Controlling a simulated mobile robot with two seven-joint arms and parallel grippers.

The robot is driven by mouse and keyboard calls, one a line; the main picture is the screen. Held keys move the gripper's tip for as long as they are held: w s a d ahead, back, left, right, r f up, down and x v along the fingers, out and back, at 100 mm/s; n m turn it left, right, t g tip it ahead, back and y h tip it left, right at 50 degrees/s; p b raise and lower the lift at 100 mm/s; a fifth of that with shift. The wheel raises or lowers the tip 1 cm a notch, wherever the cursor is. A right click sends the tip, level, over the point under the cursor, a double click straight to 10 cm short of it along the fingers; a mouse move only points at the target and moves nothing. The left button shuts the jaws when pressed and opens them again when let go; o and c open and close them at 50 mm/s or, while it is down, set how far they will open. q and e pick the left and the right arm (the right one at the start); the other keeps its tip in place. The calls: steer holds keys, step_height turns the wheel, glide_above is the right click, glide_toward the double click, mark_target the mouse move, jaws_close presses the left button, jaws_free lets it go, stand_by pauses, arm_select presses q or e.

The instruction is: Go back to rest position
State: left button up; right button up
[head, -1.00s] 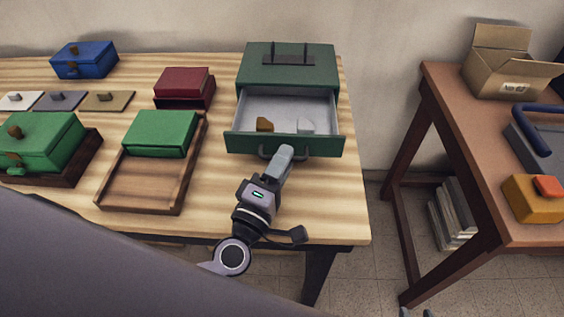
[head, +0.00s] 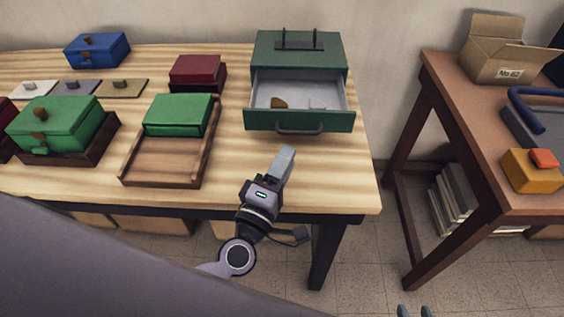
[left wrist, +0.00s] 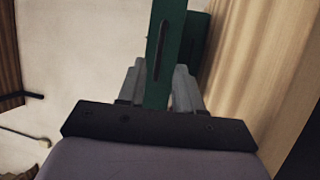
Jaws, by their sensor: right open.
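My left gripper (head: 285,155) is in front of the open drawer (head: 275,120) of the green cabinet (head: 298,55), apart from its handle (head: 299,128). In the left wrist view the left gripper's fingers (left wrist: 158,90) stand apart, with the green drawer front (left wrist: 166,40) and its dark handle showing beyond the gap. The fingers hold nothing that I can see. Only the tips of my right gripper (head: 415,312) show at the bottom edge of the head view, apart from each other and away from the tables.
Inside the drawer lie a brown piece (head: 279,103) and a pale piece (head: 317,105). A wooden tray (head: 160,160) with a green box (head: 178,115) is left of my left gripper. Floor separates the striped table from the brown table (head: 455,130).

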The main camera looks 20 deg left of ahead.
arm_select(q)
steer(key=shift+s, duration=0.15)
steer(key=shift+d, duration=0.1)
stand_by(0.4)
steer(key=shift+s+d+r+m+h, duration=0.2)
steer(key=shift+d+m+h, duration=0.1)
steer(key=shift+m+h, duration=0.3)
steer(key=s+d+f+m+g+h, duration=0.4)
steer(key=s+m+g, duration=0.4)
steer(key=m, duration=0.5)
steer(key=s+a+f+m+g+y, duration=0.2)
steer(key=s+a+f+g+y, duration=0.15)
steer(key=s+a, duration=0.4)
steer(key=s+a+f+m+g+y, duration=0.2)
steer(key=s+a+g+y, duration=0.3)
steer(key=a, duration=0.3)
steer(key=w+d+f+t+h+p, duration=0.1)
steer(key=w+d+f+t+h, duration=0.2)
steer(key=w+f+t, duration=0.2)
steer(key=shift+w+f+t, duration=0.4)
steer(key=shift+f+t, duration=0.85)
steer(key=shift+f, duration=0.4)
